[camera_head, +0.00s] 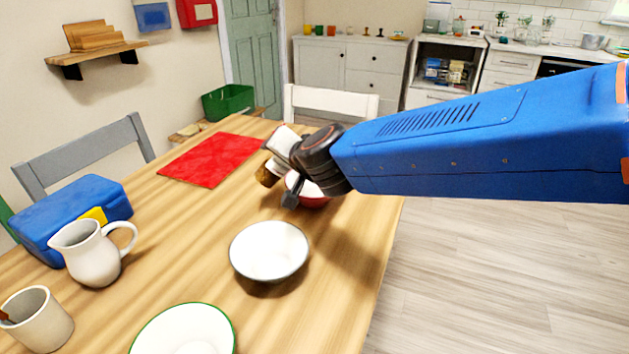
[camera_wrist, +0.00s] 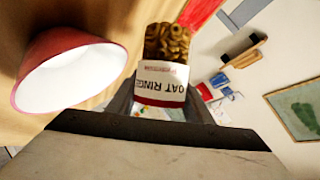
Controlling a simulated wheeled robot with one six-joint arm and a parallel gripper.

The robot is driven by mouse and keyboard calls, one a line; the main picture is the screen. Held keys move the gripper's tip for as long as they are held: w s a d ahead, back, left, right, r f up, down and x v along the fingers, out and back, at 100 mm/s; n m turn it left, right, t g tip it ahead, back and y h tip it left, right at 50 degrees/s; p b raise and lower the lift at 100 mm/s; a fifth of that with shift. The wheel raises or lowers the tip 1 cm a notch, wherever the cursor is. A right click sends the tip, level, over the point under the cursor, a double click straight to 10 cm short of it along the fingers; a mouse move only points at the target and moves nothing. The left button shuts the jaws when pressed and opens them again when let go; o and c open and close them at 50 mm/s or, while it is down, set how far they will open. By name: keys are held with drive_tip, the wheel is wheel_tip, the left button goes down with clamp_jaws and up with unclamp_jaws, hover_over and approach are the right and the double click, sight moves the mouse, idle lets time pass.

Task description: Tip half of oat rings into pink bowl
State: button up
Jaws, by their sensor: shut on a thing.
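My gripper (camera_head: 281,182) is shut on the oat rings container (camera_wrist: 160,82), held above the table beside the pink bowl. In the wrist view the container sits between my fingers (camera_wrist: 162,100), its white label reading upside down and brown rings showing at its far end. In the head view the container (camera_head: 267,174) is small, tilted and partly hidden by my gripper. The pink bowl (camera_wrist: 75,75), white inside, is at the left of the wrist view, and no rings show in it. In the head view the pink bowl (camera_head: 314,201) is mostly hidden behind my wrist.
A white bowl with a dark rim (camera_head: 269,252) and a green-rimmed bowl (camera_head: 185,335) stand nearer. A red mat (camera_head: 211,160) lies beyond to the left. A jug (camera_head: 92,255), a blue box (camera_head: 70,215) and a cup (camera_head: 38,322) stand at the left. The middle-left tabletop is clear.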

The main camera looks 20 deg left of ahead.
drive_tip(key=shift+s+a+r+m+g+y+p, duration=0.1)
drive_tip(key=shift+m+g+y, duration=0.15)
drive_tip(key=shift+m+y, duration=0.55)
drive_tip(key=shift+r+m+g+y+p, duration=0.15)
drive_tip(key=shift+m+y, duration=0.4)
drive_tip(key=shift+m, duration=0.6)
drive_tip(key=shift+s+a+r+m+g+y+p, duration=0.1)
drive_tip(key=shift+m+g+y, duration=0.2)
drive_tip(key=shift+m+y, duration=0.5)
drive_tip(key=shift+m, duration=0.25)
drive_tip(key=shift+w+d+f+m+y+p, duration=0.25)
drive_tip(key=shift+m+p, duration=0.45)
drive_tip(key=shift+p, duration=0.4)
idle(0.3)
drive_tip(key=shift+w+d+r+m+y+p, duration=0.15)
drive_tip(key=shift+r+m+y+p, duration=0.2)
drive_tip(key=shift+m+p, duration=0.2)
drive_tip(key=shift+w+d+r+m+y+p, duration=0.15)
drive_tip(key=shift+r+m+y+p, duration=0.1)
drive_tip(key=shift+r+m+p, duration=0.25)
idle(2.5)
